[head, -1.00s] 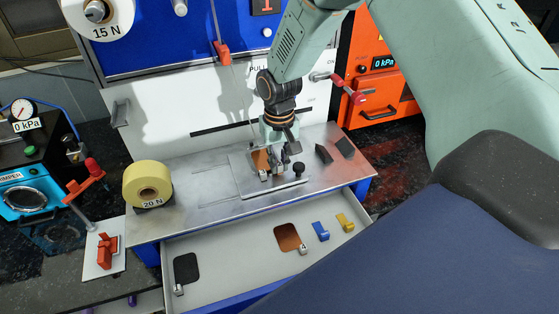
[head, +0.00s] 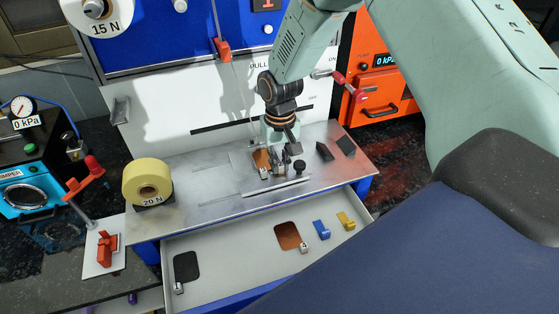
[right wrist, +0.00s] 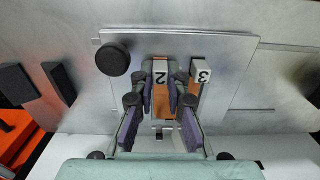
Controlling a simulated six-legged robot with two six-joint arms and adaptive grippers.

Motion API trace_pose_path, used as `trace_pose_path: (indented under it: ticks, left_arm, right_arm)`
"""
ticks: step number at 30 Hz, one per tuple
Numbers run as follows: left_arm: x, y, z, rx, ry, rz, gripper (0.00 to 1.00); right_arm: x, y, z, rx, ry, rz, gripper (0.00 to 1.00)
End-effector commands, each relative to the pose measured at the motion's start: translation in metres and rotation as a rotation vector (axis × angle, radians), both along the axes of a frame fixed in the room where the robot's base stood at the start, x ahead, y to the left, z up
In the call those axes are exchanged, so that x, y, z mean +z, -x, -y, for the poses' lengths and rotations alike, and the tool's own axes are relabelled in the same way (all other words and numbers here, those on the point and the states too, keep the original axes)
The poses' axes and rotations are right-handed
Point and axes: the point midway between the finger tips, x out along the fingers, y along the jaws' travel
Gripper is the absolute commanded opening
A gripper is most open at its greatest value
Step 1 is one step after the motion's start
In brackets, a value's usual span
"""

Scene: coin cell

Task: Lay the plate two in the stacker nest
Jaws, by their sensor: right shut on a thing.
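Plate two, a narrow copper-coloured strip with a white tag marked 2 (right wrist: 160,92), is between the fingers of my right gripper (right wrist: 159,100) in the right wrist view. In the head view my right gripper (head: 280,162) is low over a flat metal base (head: 242,160) on the bench, which seems to be the stacker nest. A copper-coloured plate tagged 3 (right wrist: 201,72) stands beside plate two; it also shows in the head view (head: 260,157). I cannot tell whether plate two touches the base. My left gripper is out of view.
A black knob (head: 300,167) stands close to the right gripper. Dark blocks (head: 324,151) lie further right. The open drawer (head: 235,262) in front holds a copper plate (head: 287,236), a black plate (head: 185,266), a blue clip (head: 321,229) and a yellow clip (head: 345,221). A yellow roll (head: 148,182) stands left.

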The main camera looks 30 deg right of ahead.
Motion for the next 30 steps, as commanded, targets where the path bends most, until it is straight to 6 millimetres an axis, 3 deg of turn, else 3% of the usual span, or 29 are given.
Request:
trace_pose_path:
  ticks: [7, 8, 17, 26, 30]
  left_arm:
    - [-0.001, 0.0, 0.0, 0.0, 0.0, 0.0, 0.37]
    - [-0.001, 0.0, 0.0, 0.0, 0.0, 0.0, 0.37]
    - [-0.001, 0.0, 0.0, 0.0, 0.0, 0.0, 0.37]
    - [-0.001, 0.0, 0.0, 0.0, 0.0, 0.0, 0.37]
    - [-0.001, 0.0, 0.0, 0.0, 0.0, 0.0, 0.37]
  right_arm:
    - [-0.002, 0.0, 0.0, 0.0, 0.0, 0.0, 0.0]
    - [-0.002, 0.0, 0.0, 0.0, 0.0, 0.0, 0.16]
    - [-0.002, 0.0, 0.0, 0.0, 0.0, 0.001, 0.41]
    - [-0.001, 0.0, 0.0, 0.0, 0.0, 0.0, 0.41]
    - [0.011, -0.001, 0.0, 0.0, -0.001, 0.002, 0.41]
